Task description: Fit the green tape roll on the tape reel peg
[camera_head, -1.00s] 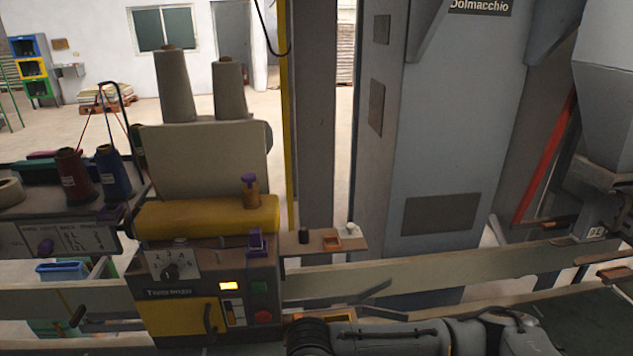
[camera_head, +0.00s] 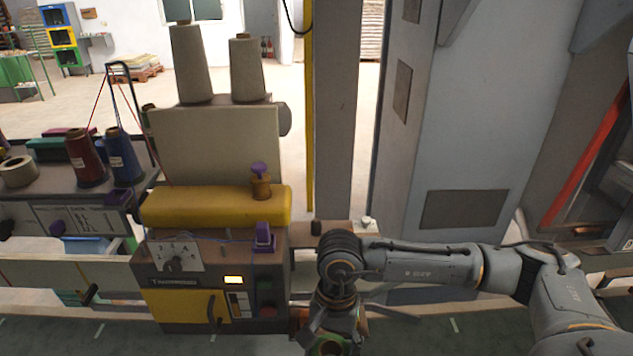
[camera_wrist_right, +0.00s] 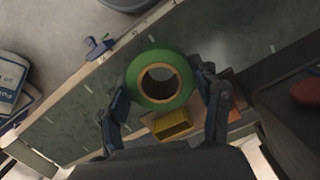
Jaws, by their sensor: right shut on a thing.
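The green tape roll (camera_wrist_right: 160,57) is a thick green ring with a brown core. In the right wrist view it sits between the two fingers of my right gripper (camera_wrist_right: 164,92), which is shut on it. In the head view my right gripper (camera_head: 331,336) is at the bottom edge, in front of the sewing machine's right side, and a bit of the green roll (camera_head: 328,347) shows there. The roll's hole faces the wrist camera, and nothing fills it. I cannot make out the tape reel peg for certain. My left gripper is not in view.
The machine (camera_head: 215,285) has a yellow cylinder (camera_head: 200,207), a purple-topped spool (camera_head: 260,183) and two grey cones above. Red (camera_head: 86,160) and blue (camera_head: 122,158) spools and a pale tape roll (camera_head: 18,172) stand at left. A yellow block (camera_wrist_right: 172,123) lies below the held roll.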

